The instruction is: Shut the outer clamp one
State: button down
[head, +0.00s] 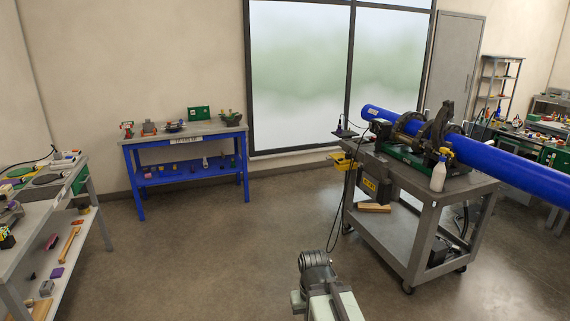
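The pipe fusion machine (400,155) sits on top of a grey cart at the right. A long blue pipe (520,172) runs through it and out past the right side. Dark clamp rings (437,125) stand around the pipe. They are small and overlap here, so I cannot tell which is outer clamp one or whether it is open or shut. Part of my arm shows at the bottom centre, on the floor side left of the cart and well apart from the clamps. I cannot make out my gripper's fingers.
The grey cart (425,198) carries a white bottle (438,175) at its front edge. A cable hangs down its left side. A blue workbench (185,138) stands at the back left, a grey bench (35,215) at the far left. The floor between is clear.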

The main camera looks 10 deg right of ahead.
aim_at(446, 113)
jog(key=z, duration=0.85)
jog(key=i, duration=2.75)
jog(key=u, duration=1.7)
